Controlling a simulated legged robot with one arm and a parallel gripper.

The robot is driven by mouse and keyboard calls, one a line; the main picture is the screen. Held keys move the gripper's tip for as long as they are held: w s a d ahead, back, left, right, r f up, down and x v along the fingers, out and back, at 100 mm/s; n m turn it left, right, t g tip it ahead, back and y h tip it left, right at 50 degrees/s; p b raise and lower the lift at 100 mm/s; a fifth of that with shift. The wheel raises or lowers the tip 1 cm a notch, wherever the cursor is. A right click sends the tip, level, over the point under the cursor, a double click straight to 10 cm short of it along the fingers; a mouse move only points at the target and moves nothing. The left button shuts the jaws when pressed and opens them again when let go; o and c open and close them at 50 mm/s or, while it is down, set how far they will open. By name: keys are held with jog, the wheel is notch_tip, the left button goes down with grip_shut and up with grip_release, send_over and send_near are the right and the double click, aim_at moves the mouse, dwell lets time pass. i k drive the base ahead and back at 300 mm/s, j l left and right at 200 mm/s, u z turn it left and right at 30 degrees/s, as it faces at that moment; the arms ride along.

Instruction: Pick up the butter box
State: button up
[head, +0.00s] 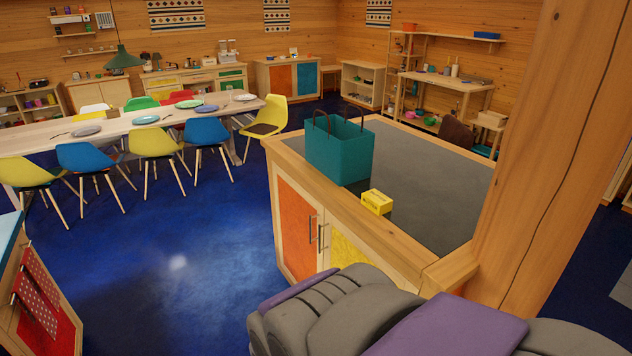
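A small yellow box (377,202), which looks like the butter box, sits on the dark grey top of a wooden cabinet (440,190). It is close to the cabinet's left front edge. A teal bag with two dark handles (340,152) stands just behind it, a little to the left. Grey and purple parts of my own body fill the bottom of the head view, below the cabinet. My gripper is not in view, so what it holds cannot be seen.
A thick wooden post (560,160) rises at the cabinet's right side. The blue floor (170,260) left of the cabinet is open. A dining table (110,124) with colourful chairs stands at the far left. A cabinet with a red towel (38,290) is at the lower left.

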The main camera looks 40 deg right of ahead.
aim_at(378, 203)
jog(key=i+z, duration=0.25)
jog(key=i, duration=0.2)
jog(key=i+j+z, duration=0.25)
jog(key=i, duration=0.15)
jog(key=i+j+z, duration=0.25)
jog(key=i, duration=0.2)
jog(key=i+z, duration=0.25)
jog(key=z, duration=0.2)
jog(key=i+j+z, duration=0.1)
jog(key=z, duration=0.35)
jog(key=i+j+z, duration=0.2)
jog(key=z, duration=0.3)
jog(key=i+j+z, duration=0.3)
jog(key=z, duration=0.15)
